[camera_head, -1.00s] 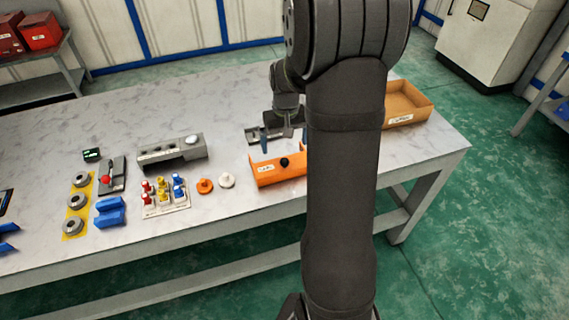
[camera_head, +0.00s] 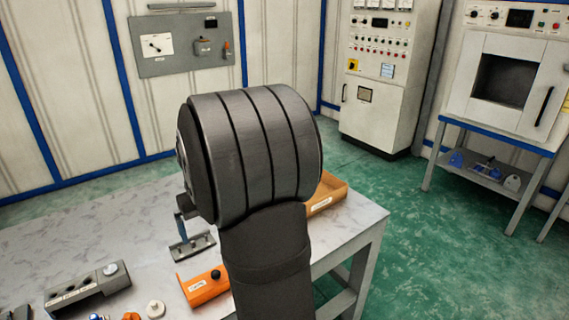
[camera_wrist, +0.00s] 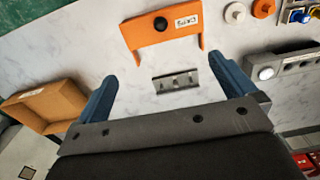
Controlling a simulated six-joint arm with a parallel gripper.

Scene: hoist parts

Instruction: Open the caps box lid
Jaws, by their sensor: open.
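The orange caps box (camera_head: 205,287), with a white label and a round black knob, stands on the table just left of my arm in the head view. In the wrist view the caps box (camera_wrist: 150,37) is at the top centre, its label upside down. I cannot tell how its lid stands. My gripper (camera_wrist: 148,68) is open and empty, its two blue fingers spread wide. It is apart from the box, with the box beyond the fingertips in the wrist view. In the head view my arm hides most of the gripper and the box's right side.
A grey slotted bracket (camera_wrist: 175,80) lies beside the box. A brown-orange open bin (camera_head: 326,193) stands near the table's right edge. A grey block with a button (camera_head: 88,290), an orange disc and a white disc (camera_head: 155,309) lie to the left. Bare table lies around the bracket.

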